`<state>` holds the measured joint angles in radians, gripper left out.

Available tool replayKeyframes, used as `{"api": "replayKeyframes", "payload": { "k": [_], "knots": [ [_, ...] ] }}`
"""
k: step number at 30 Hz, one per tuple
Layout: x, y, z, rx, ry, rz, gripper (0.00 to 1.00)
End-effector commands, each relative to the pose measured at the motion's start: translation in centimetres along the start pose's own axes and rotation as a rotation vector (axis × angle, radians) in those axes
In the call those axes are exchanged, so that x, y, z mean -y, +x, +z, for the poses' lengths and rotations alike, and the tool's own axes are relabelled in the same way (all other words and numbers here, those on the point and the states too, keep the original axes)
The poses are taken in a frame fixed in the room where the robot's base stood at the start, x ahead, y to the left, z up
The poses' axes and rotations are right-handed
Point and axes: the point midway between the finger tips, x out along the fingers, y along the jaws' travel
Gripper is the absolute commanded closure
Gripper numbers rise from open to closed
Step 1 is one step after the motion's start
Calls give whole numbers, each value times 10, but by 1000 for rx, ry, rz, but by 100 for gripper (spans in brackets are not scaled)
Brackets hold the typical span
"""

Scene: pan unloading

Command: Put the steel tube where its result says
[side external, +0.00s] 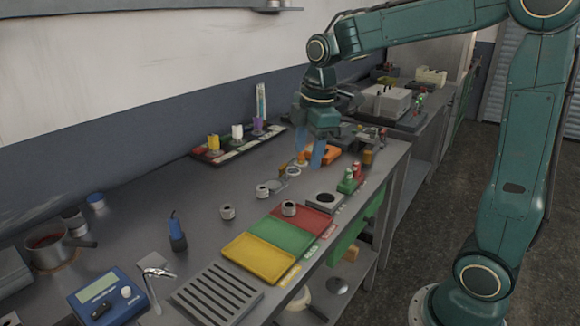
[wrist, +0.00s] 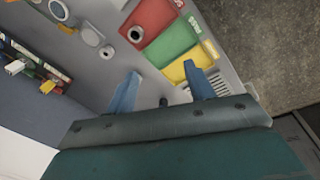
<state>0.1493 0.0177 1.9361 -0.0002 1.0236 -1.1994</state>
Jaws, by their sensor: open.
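Several short grey steel tubes with dark bores stand on the bench. One tube (side external: 289,208) stands on the red tray (side external: 318,220); it also shows in the wrist view (wrist: 135,34). Two more, one tube (side external: 228,212) and another tube (side external: 262,191), stand on bare bench to its left. I cannot tell which is the task's tube. My gripper (side external: 309,164) has blue fingers, open and empty, above the bench beyond the trays. Its fingers also show in the wrist view (wrist: 162,74).
A blue device (side external: 107,297) with a greenish display stands at the near left; its reading is illegible. A slotted grey grate (side external: 217,294) lies beside the yellow tray. A rack (side external: 238,146) with coloured items stands by the wall. The bench's left-middle is mostly clear.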

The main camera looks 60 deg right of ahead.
Motion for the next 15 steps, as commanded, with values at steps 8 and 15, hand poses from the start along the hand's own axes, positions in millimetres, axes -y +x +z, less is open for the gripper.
{"api": "replayKeyframes", "payload": {
  "k": [8, 15],
  "knots": [
    [59, -32, 8, -61, 305, 81, 47],
    [107, -44, 19, -136, 570, 129, 47]
  ]
}}
